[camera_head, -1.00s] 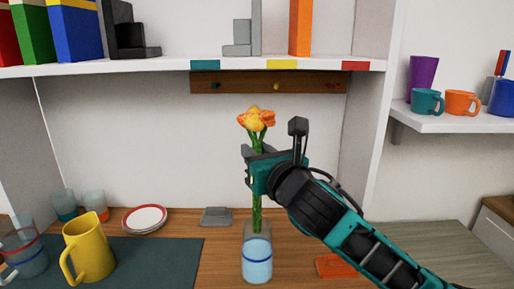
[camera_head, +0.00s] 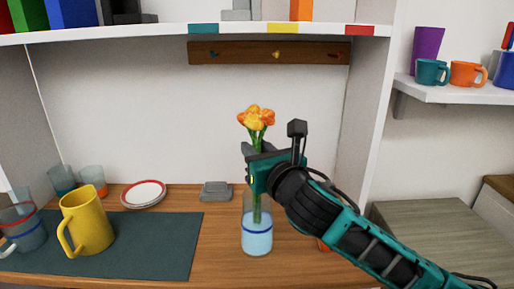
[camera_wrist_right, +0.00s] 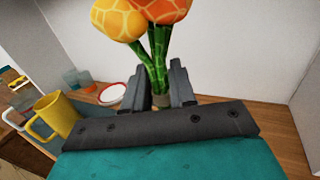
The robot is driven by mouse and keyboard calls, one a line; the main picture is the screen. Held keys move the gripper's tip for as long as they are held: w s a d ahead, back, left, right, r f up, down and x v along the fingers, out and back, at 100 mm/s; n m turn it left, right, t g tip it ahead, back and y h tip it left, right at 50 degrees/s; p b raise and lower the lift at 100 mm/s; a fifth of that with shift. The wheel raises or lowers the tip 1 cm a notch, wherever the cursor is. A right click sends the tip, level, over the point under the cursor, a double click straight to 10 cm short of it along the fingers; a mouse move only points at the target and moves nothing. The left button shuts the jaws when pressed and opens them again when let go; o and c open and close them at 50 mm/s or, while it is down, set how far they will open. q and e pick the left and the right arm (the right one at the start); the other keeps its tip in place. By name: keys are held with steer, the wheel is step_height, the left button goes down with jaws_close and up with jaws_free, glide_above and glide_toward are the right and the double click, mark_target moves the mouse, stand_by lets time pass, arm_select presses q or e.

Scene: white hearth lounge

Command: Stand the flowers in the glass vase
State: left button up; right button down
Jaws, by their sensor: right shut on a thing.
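The orange and yellow flowers (camera_head: 256,118) stand upright on green stems. My right gripper (camera_head: 258,150) is shut on the stems below the blooms; the wrist view shows both dark fingers (camera_wrist_right: 160,93) around them, with the blooms (camera_wrist_right: 145,14) above. The glass vase (camera_head: 257,238), clear with a blue band and pale blue lower part, stands on the wooden table directly below. The stem ends show inside the vase, above the blue band. The vase's rim is partly hidden behind my gripper. My left gripper is not in view.
A yellow jug (camera_head: 88,222) stands on a dark mat (camera_head: 150,245) at left, with glasses beside it. A red-rimmed plate (camera_head: 144,194) and a grey object (camera_head: 215,191) lie behind. An orange item beside the vase is mostly hidden by my arm. A shelf (camera_head: 120,31) spans above.

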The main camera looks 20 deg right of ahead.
steer(key=c, duration=0.8)
jaws_free()
steer(key=shift+c, duration=0.2)
arm_select(q)
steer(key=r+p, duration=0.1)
steer(key=p, duration=0.1)
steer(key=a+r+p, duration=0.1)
steer(key=p, duration=0.1)
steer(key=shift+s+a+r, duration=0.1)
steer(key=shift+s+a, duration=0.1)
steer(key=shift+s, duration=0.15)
arm_select(e)
steer(key=s+d, duration=0.1)
steer(key=s, duration=1.1)
steer(key=shift+s+d, duration=0.25)
steer(key=shift+s, duration=0.15)
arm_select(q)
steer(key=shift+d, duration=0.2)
arm_select(e)
steer(key=shift+f, duration=0.1)
